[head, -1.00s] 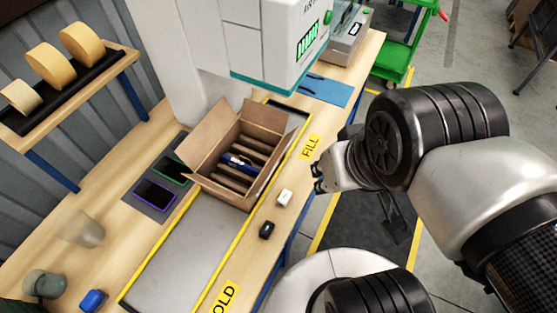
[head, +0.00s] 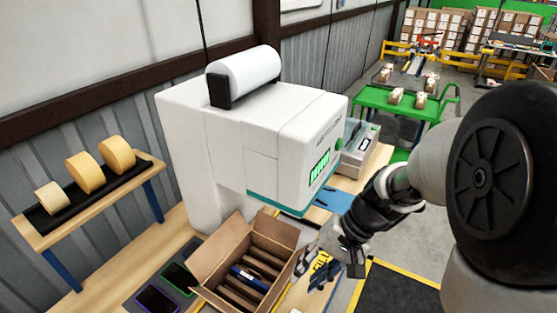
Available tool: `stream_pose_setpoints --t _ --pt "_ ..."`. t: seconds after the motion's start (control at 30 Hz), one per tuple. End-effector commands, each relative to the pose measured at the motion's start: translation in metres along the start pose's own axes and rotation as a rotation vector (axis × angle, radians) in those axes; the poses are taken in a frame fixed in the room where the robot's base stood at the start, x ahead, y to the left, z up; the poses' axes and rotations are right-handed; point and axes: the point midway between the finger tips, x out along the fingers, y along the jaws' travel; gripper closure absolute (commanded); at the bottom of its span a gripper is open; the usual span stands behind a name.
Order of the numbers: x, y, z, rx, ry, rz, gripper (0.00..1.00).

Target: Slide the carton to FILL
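The open brown carton (head: 208,266) stands under the white machine in the head view, its flaps spread and its lower part cut off by the frame. Brown dividers and a blue-and-white item (head: 248,278) show inside it. The yellow FILL label (head: 321,268) is on the table to the right of the carton, partly covered by my gripper. My gripper (head: 328,266) hangs over that label, to the right of the carton. I cannot tell whether it touches the carton, nor how far apart its fingers are.
The white machine (head: 270,140) with a green display overhangs the carton's back. Two dark pads (head: 157,299) lie on the table to its left. A rack of tape rolls (head: 85,172) stands at the left. A green cart (head: 400,108) is behind at the right.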

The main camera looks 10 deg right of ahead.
Motion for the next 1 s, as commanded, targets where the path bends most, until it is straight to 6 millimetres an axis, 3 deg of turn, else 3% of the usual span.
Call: stream_pose_setpoints --t 0.1,0.3,0.73,1.0 --pt "0.017 0.007 -0.018 0.083 -0.044 -0.062 0.73" --pt "0.030 0.011 -0.032 0.136 -0.065 -0.107 0.73" --pt "0.035 0.011 -0.032 0.136 -0.066 -0.108 0.73" --pt "0.077 0.007 -0.029 0.135 -0.069 -0.106 0.73"
